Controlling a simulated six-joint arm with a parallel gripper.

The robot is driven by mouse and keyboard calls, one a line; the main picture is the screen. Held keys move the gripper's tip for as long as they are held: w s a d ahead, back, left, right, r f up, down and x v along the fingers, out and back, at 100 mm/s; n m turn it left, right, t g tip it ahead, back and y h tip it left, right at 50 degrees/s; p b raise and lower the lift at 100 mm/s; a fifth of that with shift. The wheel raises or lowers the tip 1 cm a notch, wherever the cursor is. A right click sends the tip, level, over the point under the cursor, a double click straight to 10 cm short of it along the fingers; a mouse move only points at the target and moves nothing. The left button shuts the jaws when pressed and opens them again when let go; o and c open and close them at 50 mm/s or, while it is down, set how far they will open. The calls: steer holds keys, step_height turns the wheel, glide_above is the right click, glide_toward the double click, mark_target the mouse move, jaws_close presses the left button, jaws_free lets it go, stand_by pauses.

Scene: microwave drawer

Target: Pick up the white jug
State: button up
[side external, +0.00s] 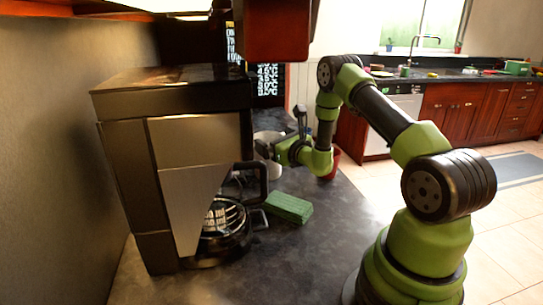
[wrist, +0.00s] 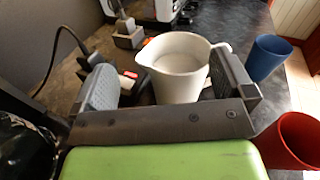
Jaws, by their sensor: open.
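The white jug (wrist: 180,72) stands upright on the dark counter in the wrist view, with its spout to the left and its handle to the right. My gripper (wrist: 165,82) is open, with one finger on the left of the jug and the other on the right by the handle. The right finger overlaps the handle in the picture; I cannot tell whether they touch. In the side external view the jug (side external: 266,137) is mostly hidden behind my gripper (side external: 268,150).
A coffee machine (side external: 172,150) with a carafe (side external: 222,222) stands at left. A green block (side external: 289,207) lies on the counter. A red cup (wrist: 293,142) and a blue cup (wrist: 267,57) stand to the right of the jug. A black cable (wrist: 57,45) lies left.

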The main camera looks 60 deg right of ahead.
steer(key=shift+m+g+h, duration=0.3)
steer(key=shift+m+h, duration=0.6)
steer(key=f, duration=0.2)
steer(key=d+f, duration=0.1)
steer(key=f, duration=0.5)
steer(key=shift+s+d+f, duration=0.2)
steer(key=shift+d, duration=0.1)
steer(key=shift+x, duration=3.4)
steer(key=c, duration=1.1)
steer(key=shift+r, duration=0.15)
step_height(320, 180, up, 10)
steer(key=shift+f, duration=0.1)
